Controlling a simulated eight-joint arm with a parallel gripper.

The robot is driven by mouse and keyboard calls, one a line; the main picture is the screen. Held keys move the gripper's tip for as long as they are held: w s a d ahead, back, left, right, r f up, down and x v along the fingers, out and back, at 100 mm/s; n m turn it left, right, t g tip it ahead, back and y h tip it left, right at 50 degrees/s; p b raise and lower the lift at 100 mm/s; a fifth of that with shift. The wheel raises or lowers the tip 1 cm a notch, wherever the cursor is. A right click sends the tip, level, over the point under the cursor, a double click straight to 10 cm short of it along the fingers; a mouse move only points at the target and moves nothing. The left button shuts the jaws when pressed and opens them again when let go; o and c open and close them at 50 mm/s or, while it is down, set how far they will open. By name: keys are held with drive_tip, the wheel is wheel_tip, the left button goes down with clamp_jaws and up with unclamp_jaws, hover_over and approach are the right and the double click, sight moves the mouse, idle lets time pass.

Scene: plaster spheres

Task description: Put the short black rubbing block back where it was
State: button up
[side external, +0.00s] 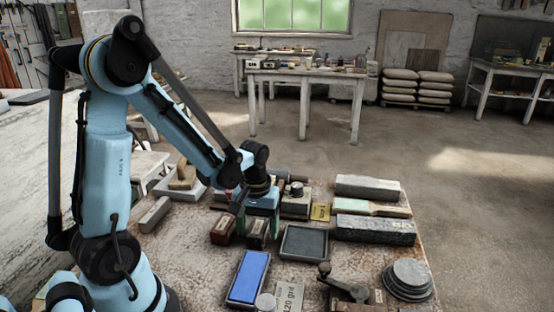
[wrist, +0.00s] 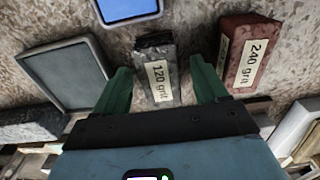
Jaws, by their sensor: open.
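The short black rubbing block (wrist: 158,48) has a pale "120 grit" label and rests on the stone-topped table in the wrist view. In the side external view it (side external: 257,235) sits just below my gripper, partly hidden by it. My gripper (wrist: 160,66) is open. Its two green fingers stand on either side of the black block, with a visible gap on each side. In the side external view my gripper (side external: 262,214) points down over the table. Whether the fingertips reach down beside the block is hard to tell.
A red-brown "240 grit" block (wrist: 250,52) lies close beside the right finger. A dark slab in a grey tray (side external: 304,243) and a blue stone (side external: 249,276) are nearby. Long stone bars (side external: 374,230) and stacked discs (side external: 408,279) stand to the right.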

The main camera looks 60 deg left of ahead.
sight(258, 227)
wheel_tip(258, 227, up, 12)
drive_tip(key=s+d+m+t, duration=0.1)
drive_tip(key=d+m+t, duration=0.6)
drive_tip(key=d+m, duration=0.2)
drive_tip(key=shift+d+r, duration=0.25)
drive_tip(key=shift+r, duration=0.2)
idle(1.4)
